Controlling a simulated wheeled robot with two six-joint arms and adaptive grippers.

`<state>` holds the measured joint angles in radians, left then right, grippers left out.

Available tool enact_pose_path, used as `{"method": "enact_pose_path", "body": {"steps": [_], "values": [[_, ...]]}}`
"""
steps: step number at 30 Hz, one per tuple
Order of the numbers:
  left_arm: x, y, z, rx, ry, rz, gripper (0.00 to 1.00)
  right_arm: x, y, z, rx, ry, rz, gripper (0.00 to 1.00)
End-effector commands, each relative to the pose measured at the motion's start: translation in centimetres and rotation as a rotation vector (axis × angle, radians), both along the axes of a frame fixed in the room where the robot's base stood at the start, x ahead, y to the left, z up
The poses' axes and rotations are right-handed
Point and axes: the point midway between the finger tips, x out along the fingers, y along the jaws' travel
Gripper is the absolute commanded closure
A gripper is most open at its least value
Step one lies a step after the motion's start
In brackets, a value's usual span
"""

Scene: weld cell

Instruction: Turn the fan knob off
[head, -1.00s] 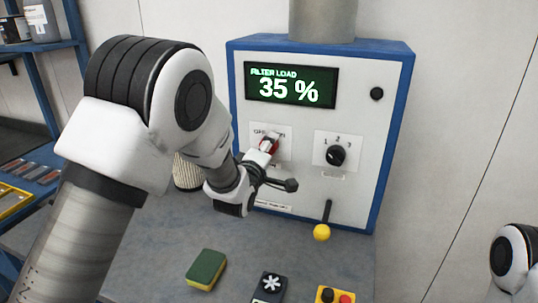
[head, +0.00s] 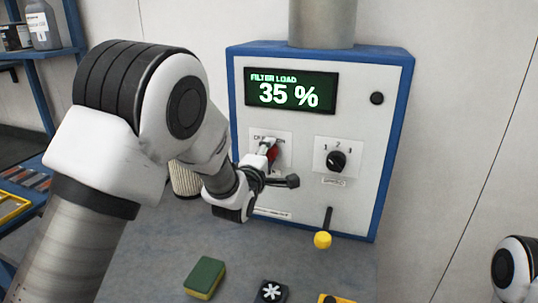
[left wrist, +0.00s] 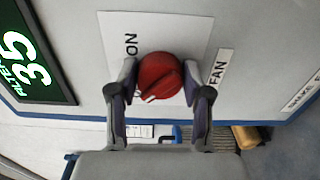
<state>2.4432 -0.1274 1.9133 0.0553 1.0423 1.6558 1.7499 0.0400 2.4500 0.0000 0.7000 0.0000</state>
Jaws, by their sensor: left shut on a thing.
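The red fan knob (head: 272,155) sits on a white plate on the control box, under the display. My left gripper (head: 266,153) is at the knob, and its fingers hide part of it. In the left wrist view the knob (left wrist: 160,76) lies between the two fingertips (left wrist: 160,88), one on each side, shut on it. The word ON is at the plate's upper left and the FAN label (left wrist: 217,68) is at right. The OFF word is hidden there. My right gripper is out of view.
The black speed knob (head: 336,161) is right of the fan knob. A lever with a yellow ball (head: 322,240) juts out below. A green and yellow sponge (head: 205,278) and a black device with a white star symbol (head: 271,292) lie on the bench. The display (head: 291,92) reads FILTER LOAD 35 %.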

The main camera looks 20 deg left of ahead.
Motion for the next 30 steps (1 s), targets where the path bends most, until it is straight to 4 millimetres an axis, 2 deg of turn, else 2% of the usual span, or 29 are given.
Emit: {"method": "enact_pose_path", "body": {"steps": [1,3,14,17,27,30], "values": [[0.0,0.1,-0.2,-0.002,0.005,0.002,0.44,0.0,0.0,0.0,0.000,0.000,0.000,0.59],[0.0,0.1,-0.2,-0.002,0.005,0.002,0.26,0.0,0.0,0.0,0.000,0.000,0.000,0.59],[-0.5,0.0,-0.1,0.000,0.002,0.001,0.26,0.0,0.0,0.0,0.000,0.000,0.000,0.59],[-1.9,0.1,-0.1,0.001,0.003,0.001,0.26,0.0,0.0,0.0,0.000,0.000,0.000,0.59],[-10.2,0.5,-0.1,0.000,0.004,0.002,0.26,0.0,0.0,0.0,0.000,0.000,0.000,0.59],[-11.5,0.6,-0.2,-0.001,0.005,0.002,0.26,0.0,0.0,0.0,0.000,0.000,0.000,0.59]]}}
